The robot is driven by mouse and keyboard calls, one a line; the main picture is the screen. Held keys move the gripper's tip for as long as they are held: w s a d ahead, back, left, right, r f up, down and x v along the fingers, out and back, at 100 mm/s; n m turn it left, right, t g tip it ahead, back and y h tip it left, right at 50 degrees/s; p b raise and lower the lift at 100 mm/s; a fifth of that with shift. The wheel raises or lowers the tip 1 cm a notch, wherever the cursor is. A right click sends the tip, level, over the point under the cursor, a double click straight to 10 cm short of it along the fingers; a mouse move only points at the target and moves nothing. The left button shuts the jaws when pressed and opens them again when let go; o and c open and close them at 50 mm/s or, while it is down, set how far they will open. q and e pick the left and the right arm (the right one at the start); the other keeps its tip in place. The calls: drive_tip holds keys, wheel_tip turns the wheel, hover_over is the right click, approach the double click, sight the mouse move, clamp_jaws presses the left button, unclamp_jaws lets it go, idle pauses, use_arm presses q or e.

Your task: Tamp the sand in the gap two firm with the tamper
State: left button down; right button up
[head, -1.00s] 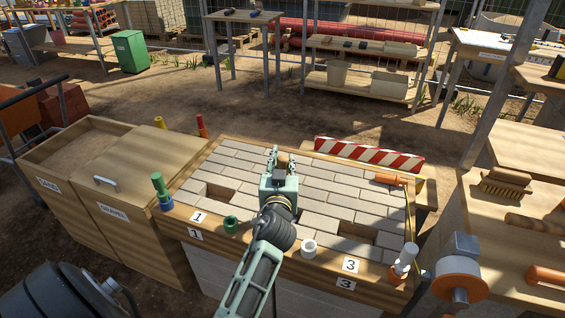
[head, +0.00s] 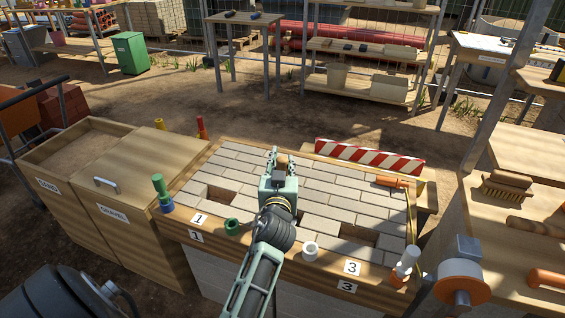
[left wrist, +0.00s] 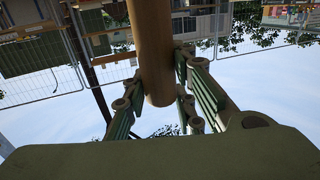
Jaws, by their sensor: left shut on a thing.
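My left gripper (head: 278,160) is above the middle of the paved bench (head: 325,185). In the left wrist view its fingers (left wrist: 160,95) are shut around a thick round wooden handle (left wrist: 153,45), which looks like the tamper's. In the head view only a small brown bit of the handle (head: 283,159) shows; its lower end is hidden. Two gaps in the paving show: one by the label 1 (head: 220,194) and one by the label 3 (head: 358,238). Gap two and its sand cannot be seen; my arm covers the middle front of the paving. My right gripper is not in view.
An orange-handled tool (head: 390,181) lies at the right of the paving. A striped barrier (head: 370,160) stands behind. The sand bin (head: 50,205) and gravel bin (head: 150,235) stand left.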

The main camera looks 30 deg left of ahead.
use_arm(q)
drive_tip(key=shift+w+d, duration=0.25)
drive_tip(key=shift+r+p, duration=0.3)
drive_tip(key=shift+p, duration=0.3)
wheel_tip(320, 180, up, 10)
drive_tip(key=p, duration=0.9)
drive_tip(key=shift+s+r, duration=0.1)
drive_tip(key=a+p, duration=0.3)
drive_tip(key=a, duration=1)
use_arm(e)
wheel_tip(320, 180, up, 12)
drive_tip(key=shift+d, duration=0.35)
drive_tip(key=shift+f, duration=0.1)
